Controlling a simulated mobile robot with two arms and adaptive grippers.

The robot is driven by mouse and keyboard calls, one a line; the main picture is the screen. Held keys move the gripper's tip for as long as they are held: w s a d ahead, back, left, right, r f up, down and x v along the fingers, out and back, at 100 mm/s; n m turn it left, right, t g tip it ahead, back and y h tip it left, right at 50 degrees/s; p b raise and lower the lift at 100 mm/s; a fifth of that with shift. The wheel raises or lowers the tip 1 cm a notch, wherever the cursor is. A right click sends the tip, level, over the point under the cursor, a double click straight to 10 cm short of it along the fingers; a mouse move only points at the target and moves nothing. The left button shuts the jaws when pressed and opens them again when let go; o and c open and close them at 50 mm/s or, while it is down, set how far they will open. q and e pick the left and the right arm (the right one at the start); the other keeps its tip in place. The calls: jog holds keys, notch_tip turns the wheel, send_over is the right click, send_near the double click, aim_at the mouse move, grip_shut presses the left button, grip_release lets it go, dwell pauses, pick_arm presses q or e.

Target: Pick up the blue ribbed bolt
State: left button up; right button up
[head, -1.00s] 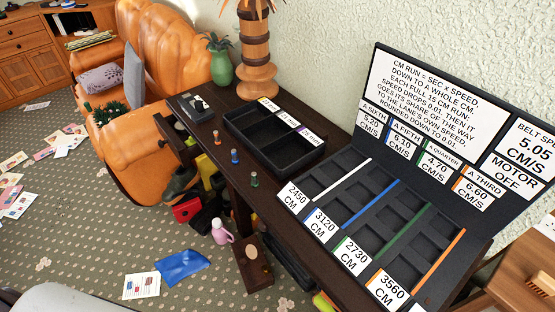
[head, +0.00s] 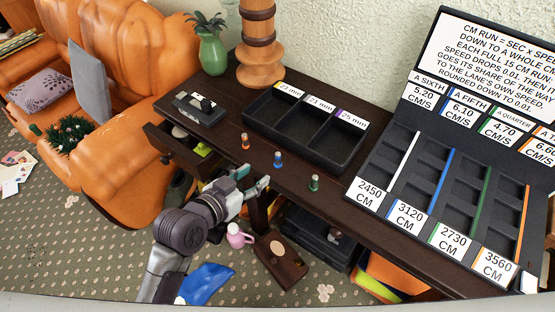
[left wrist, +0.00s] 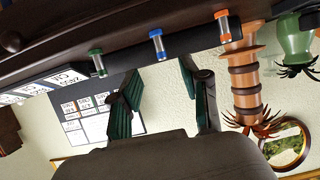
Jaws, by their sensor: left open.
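The blue ribbed bolt (head: 278,160) stands upright on the dark brown table near its front edge. An orange bolt (head: 245,142) stands to its left and a green bolt (head: 314,183) to its right. My left gripper (head: 255,179) is open and empty, in front of the table edge, a little left of and below the blue bolt in the picture. In the left wrist view, which is upside down, the blue bolt (left wrist: 157,45) shows beyond the open fingers (left wrist: 163,100), between their directions, apart from them. My right gripper is not in view.
A black compartment tray (head: 268,128) lies behind the bolts. A black lane board (head: 430,205) with length labels stands right. A black device (head: 199,109) sits left above an open drawer (head: 180,148). A pink jug (head: 238,236) and wooden box (head: 283,258) are below.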

aim_at(276, 158)
pick_arm(q)
jog(key=x, duration=0.6)
jog(key=shift+w+d, duration=0.3)
jog(key=shift+w, duration=0.05)
jog(key=x, duration=0.4)
jog(key=shift+w+d, duration=0.15)
jog(key=shift+w, duration=0.1)
jog(key=shift+r, duration=0.1)
grip_shut()
